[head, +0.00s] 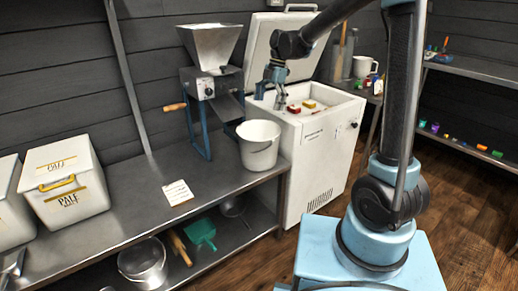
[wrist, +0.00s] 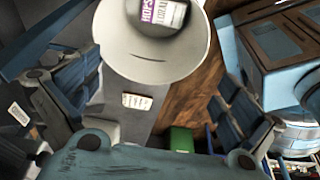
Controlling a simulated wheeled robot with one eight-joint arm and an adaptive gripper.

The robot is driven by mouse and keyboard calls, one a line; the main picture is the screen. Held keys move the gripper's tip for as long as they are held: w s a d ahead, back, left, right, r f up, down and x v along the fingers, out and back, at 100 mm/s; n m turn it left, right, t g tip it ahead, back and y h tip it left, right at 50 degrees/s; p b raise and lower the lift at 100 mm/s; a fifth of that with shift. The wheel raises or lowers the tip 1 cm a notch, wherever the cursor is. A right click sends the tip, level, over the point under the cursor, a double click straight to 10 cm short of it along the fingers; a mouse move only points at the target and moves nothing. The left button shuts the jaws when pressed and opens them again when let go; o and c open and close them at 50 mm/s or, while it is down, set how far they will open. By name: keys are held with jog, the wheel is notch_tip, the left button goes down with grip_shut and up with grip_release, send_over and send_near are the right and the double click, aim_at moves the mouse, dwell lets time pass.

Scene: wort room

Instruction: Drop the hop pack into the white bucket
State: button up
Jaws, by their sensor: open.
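The white bucket (head: 259,147) stands upright on the steel bench beside the chest freezer. In the wrist view the bucket (wrist: 113,49) shows from above, cut by the top edge. The hop pack (wrist: 163,13), with a purple and white label, lies within the bucket's round outline and is partly cut off. I cannot tell how deep it sits; the head view does not show it. My gripper (head: 276,92) is above the bench-side end of the freezer, behind the bucket in the head view. Its fingers are spread apart in the wrist view, with nothing between them.
The open freezer (head: 322,150) holds red and yellow packs, its lid raised behind. A grain mill (head: 212,82) stands left of the bucket. A card (head: 178,193) and a pale lidded box (head: 65,182) are on the bench.

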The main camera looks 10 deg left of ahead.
jog(key=shift+v, duration=1.65)
jog(key=s+d+m+t, duration=0.1)
jog(key=s+d+m, duration=0.35)
jog(key=d, duration=0.35)
jog(key=s+d+m+t, duration=0.1)
jog(key=s+d+m, duration=0.2)
jog(key=d+m, duration=0.35)
jog(key=s+d+m+t, duration=0.1)
jog(key=s+d+m, duration=0.25)
jog(key=d, duration=0.65)
jog(key=s+d+f+m+t+h, duration=0.1)
jog(key=s+d+f+m+h, duration=0.1)
jog(key=s+d+f+m, duration=0.9)
jog(key=s+d+m, duration=0.2)
jog(key=s, duration=0.2)
jog(key=shift+d+f+t, duration=0.3)
jog(key=shift+d+f, duration=0.05)
jog(key=shift+s, duration=0.1)
